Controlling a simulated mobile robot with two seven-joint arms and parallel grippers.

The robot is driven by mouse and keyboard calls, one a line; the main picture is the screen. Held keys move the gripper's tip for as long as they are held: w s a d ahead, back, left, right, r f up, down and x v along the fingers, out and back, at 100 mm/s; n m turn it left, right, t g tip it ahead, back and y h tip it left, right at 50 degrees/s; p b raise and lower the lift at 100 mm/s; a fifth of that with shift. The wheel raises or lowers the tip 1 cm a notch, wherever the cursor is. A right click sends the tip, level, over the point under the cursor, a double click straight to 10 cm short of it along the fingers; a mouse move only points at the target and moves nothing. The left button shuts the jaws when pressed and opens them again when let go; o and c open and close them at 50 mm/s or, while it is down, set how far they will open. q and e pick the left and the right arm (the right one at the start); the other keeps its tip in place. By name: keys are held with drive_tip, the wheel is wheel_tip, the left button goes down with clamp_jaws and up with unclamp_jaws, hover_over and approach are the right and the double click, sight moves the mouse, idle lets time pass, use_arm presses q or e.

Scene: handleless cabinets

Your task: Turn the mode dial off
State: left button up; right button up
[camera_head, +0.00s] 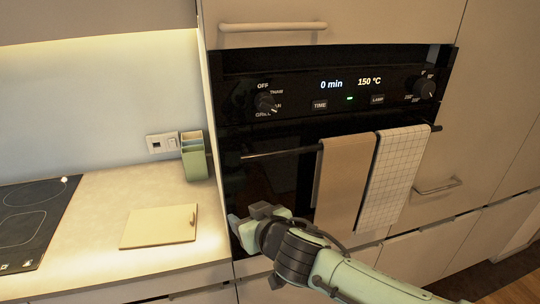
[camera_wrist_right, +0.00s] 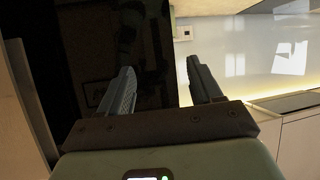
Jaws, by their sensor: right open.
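The mode dial (camera_head: 265,102) is a dark round knob on the left of the black oven's control panel. Printed words stand around it: OFF above, others to its right and below, partly covered by the knob. I cannot tell clearly where its pointer stands. My right gripper (camera_head: 249,217) is low in front of the oven's lower left edge, well below the dial. In the right wrist view my right gripper (camera_wrist_right: 161,86) is open and empty, with the dark oven front beyond its fingers. The dial does not show there. My left gripper is not in view.
A second knob (camera_head: 424,88) sits at the panel's right. The oven handle (camera_head: 280,153) carries a brown towel (camera_head: 343,180) and a checked towel (camera_head: 393,175). Left are a counter with a cutting board (camera_head: 160,226), a green holder (camera_head: 195,156) and a hob (camera_head: 32,215).

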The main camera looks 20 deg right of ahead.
drive_tip(key=s+d+r+m+t+h, duration=0.1)
drive_tip(key=s+d+r+t, duration=0.1)
drive_tip(key=r, duration=0.5)
drive_tip(key=s+d+r+t, duration=0.1)
drive_tip(key=s+r+t, duration=0.1)
drive_tip(key=r, duration=0.6)
drive_tip(key=m+t+h, duration=0.1)
drive_tip(key=m+t, duration=0.1)
approach(269, 109)
drive_tip(key=w+p, duration=0.1)
drive_tip(key=w, duration=0.3)
drive_tip(key=w+p, duration=0.2)
drive_tip(key=w, duration=0.3)
drive_tip(key=shift+a+r, duration=0.2)
drive_tip(key=shift+w+p, duration=0.4)
drive_tip(key=shift+w, duration=0.3)
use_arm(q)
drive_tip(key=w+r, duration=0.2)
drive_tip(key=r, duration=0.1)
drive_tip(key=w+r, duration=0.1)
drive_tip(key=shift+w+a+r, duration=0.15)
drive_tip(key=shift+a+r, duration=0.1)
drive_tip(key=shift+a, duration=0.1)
use_arm(e)
drive_tip(key=shift+f, duration=0.1)
drive_tip(key=shift+s, duration=0.1)
drive_tip(key=c, duration=1)
